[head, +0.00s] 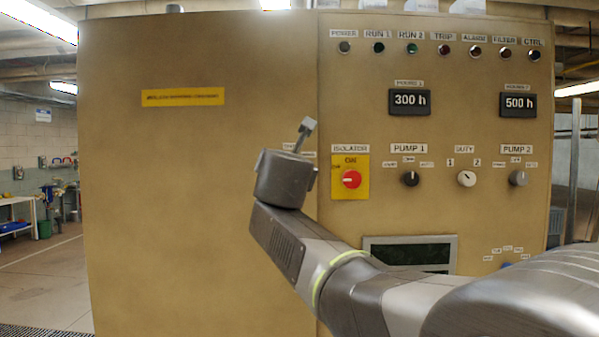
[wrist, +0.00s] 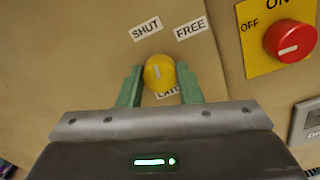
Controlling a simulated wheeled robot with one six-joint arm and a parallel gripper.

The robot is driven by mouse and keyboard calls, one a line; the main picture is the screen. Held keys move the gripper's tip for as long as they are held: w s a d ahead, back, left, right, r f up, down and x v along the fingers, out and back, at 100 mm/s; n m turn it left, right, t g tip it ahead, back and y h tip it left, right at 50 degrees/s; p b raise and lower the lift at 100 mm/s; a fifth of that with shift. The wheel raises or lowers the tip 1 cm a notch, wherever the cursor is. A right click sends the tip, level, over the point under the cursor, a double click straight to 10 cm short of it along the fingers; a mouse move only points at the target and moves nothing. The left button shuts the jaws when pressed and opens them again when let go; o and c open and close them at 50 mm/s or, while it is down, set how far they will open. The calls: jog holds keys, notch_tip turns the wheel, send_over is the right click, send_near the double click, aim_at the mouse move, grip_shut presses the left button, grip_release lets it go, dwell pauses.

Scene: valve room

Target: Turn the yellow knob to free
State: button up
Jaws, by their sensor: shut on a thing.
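The yellow knob (wrist: 158,72) is on the tan panel in the wrist view, with a short pale mark on its face. The mark runs roughly up and down in the picture; which label it points at is hard to tell. The label SHUT (wrist: 146,28) is above and slightly left, and the label FREE (wrist: 190,29) is above right. A third label, partly covered, is just below the knob. My gripper (wrist: 159,75) has its green fingers on both sides of the knob, shut on it. In the head view my wrist hides the knob and fingers.
A red isolator switch (wrist: 290,42) on a yellow plate is to the right; it also shows in the head view (head: 351,180). Further right are the pump 1 knob (head: 411,178), the duty knob (head: 466,178) and the pump 2 knob (head: 518,178). The cabinet's left door is mostly bare.

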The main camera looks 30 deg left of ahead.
jog(key=shift+f+m+b, duration=0.2)
jog(key=shift+m+b, duration=4.3)
jog(key=shift+m, duration=3.4)
jog(key=o, duration=1)
